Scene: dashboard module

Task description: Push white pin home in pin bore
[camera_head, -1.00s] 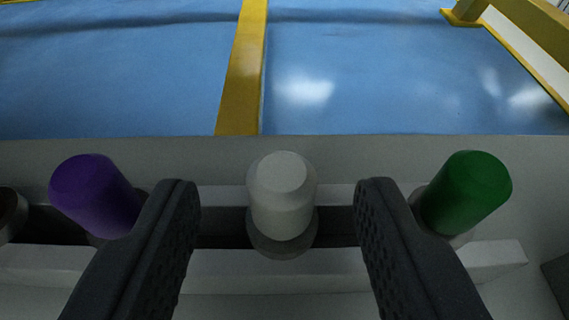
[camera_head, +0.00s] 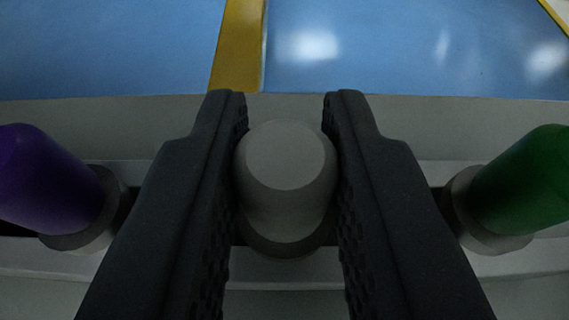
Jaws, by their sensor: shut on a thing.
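The white pin (camera_head: 287,172) stands upright in the middle of the view, looking grey in the shade. Its lower end sits in a round grey collar, the pin bore (camera_head: 286,248); how deep it sits is hidden. My gripper (camera_head: 286,112) has one dark ridged finger on each side of the white pin. The fingers are shut on the pin, and their tips reach a little past its top.
A purple pin (camera_head: 45,185) stands in its own collar at the left. A green pin (camera_head: 525,185) stands in a collar at the right. Both are close outside my fingers. A grey panel edge (camera_head: 120,120) lies behind, then blue floor with a yellow stripe (camera_head: 238,45).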

